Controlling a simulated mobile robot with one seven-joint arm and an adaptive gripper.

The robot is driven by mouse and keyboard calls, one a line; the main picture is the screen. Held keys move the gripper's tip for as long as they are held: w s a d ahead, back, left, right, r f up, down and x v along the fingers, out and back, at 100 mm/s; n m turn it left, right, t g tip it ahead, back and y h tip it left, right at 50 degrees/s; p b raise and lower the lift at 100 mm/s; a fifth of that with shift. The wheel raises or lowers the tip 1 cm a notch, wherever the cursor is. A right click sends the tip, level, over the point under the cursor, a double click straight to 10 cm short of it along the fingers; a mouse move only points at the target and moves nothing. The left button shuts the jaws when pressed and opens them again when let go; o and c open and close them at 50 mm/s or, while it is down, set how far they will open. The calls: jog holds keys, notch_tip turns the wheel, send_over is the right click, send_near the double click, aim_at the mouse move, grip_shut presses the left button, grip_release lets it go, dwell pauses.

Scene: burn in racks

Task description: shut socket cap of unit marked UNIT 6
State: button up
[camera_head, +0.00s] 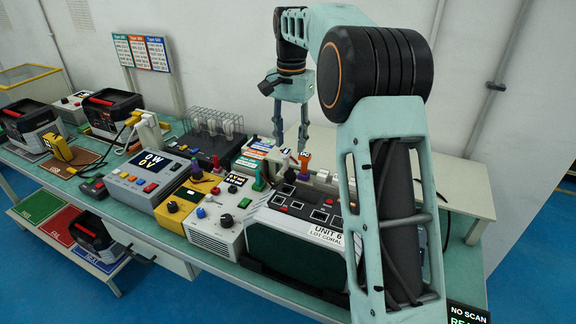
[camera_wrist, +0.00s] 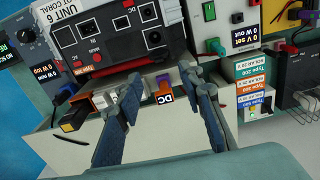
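A beige unit (camera_head: 218,232) with knobs stands left of UNIT 6, then a yellow unit (camera_head: 176,215) and a grey meter box (camera_head: 140,185). A rack of clear tubes (camera_head: 215,122) stands behind.

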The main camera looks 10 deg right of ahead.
aim_at(291, 168)
notch_tip(291, 168, down, 10)
jog(key=shift+d+f, duration=0.1)
jog(key=shift+c, duration=0.5)
jog(key=c, duration=0.8)
